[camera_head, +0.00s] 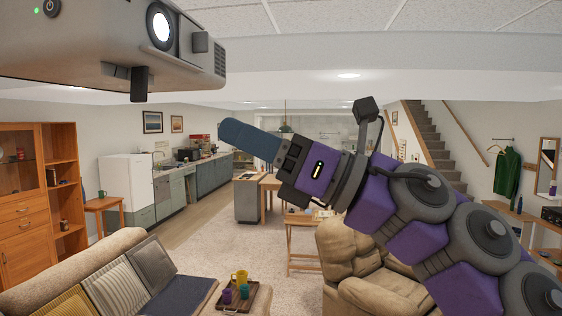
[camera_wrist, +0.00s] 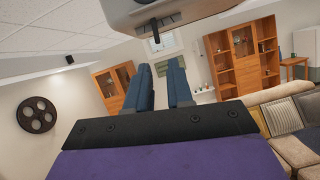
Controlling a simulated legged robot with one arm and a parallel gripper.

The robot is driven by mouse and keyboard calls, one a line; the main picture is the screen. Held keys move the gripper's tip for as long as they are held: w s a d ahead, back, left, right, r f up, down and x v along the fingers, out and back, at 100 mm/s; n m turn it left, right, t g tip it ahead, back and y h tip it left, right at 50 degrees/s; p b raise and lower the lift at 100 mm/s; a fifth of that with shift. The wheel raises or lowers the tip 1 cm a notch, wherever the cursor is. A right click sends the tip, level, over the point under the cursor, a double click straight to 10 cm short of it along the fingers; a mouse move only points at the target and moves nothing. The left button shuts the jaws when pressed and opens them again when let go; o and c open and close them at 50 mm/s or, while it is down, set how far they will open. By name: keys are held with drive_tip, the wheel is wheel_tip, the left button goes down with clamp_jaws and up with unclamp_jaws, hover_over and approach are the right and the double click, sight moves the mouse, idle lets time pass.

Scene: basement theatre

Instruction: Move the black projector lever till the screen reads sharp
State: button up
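The projector (camera_head: 115,45) hangs at the upper left of the head view, with its lens (camera_head: 160,25) lit. The black lever (camera_head: 142,84) sticks down from its underside, below the lens. In the wrist view the projector (camera_wrist: 205,10) is at the top edge, and the lever (camera_wrist: 155,31) hangs down from it. My gripper (camera_head: 228,132) is to the right of the lever and lower in the head view, apart from it. In the wrist view the two blue fingers of my gripper (camera_wrist: 158,70) stand apart with nothing between them. The screen is in neither view.
A sofa (camera_head: 75,265) and a tray (camera_head: 258,300) with cups are low at the left. A tan recliner (camera_head: 345,262) stands behind my arm. Wooden cabinets (camera_head: 20,205) line the left wall. The air between my gripper and the lever looks clear.

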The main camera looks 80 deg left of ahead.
drive_tip(key=v, duration=0.4)
drive_tip(key=shift+w+d+f, duration=0.1)
drive_tip(key=shift+w, duration=0.15)
idle(0.3)
